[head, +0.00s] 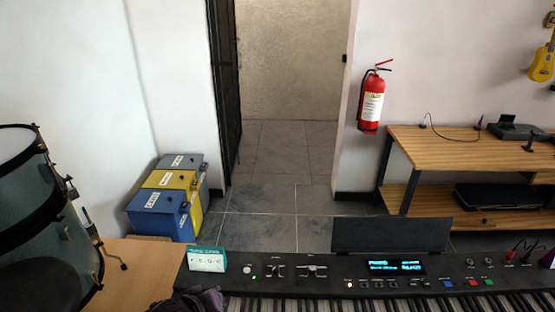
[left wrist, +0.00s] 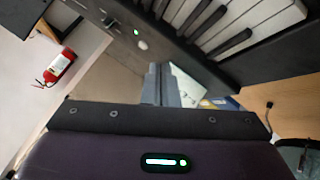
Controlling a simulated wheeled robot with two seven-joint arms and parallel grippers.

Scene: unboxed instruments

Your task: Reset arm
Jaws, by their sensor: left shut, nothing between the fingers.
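My left gripper (left wrist: 160,85) shows in the left wrist view with its grey fingers together and nothing between them. It is close to the black keyboard (left wrist: 190,50), whose keys and end panel fill the upper right there. In the head view the keyboard (head: 300,284) runs along the bottom edge, with a lit blue display. A dark purple part at the bottom left of the keyboard looks like my left arm; its fingers cannot be made out there. My right gripper is in neither view.
A small teal and white box (head: 207,260) stands at the keyboard's left end. A drum (head: 40,215) stands at the left by a wooden surface (head: 140,270). Coloured cases (head: 160,205), a red extinguisher (head: 371,100) and a wooden desk (head: 450,147) are farther back. Floor before the doorway is clear.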

